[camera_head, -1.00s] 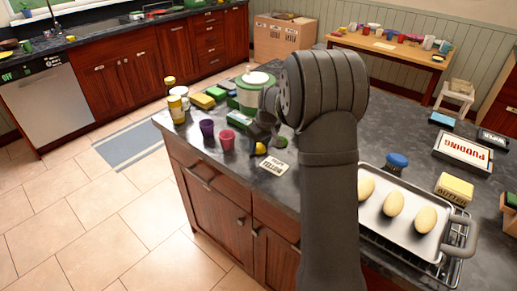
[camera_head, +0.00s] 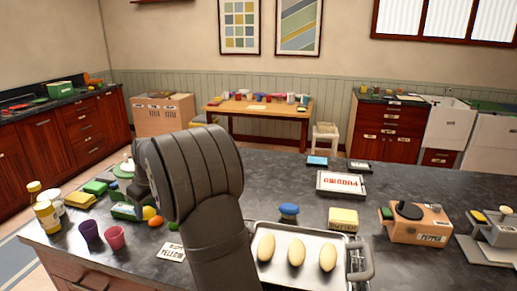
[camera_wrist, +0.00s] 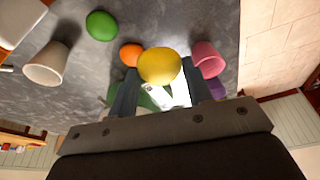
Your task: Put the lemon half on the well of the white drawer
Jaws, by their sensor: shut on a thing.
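The lemon half, a rounded yellow piece (camera_wrist: 158,64), sits between the two fingers of my gripper (camera_wrist: 160,78) in the wrist view. My gripper is shut on it, with the grey worktop beyond. In the head view a yellow piece (camera_head: 149,212) shows just left of my arm, over the left part of the worktop, and looks like the same lemon half. My thick dark arm hides most of the gripper there. I cannot make out the well of the white drawer in either view.
A purple cup (camera_head: 89,231), a pink cup (camera_head: 115,237) and an orange (camera_head: 155,222) stand close by on the left. A baking tray (camera_head: 297,273) with potato-like items lies right of my arm. A butter box (camera_head: 343,219) is behind it. A pepper box (camera_head: 416,222) stands at right.

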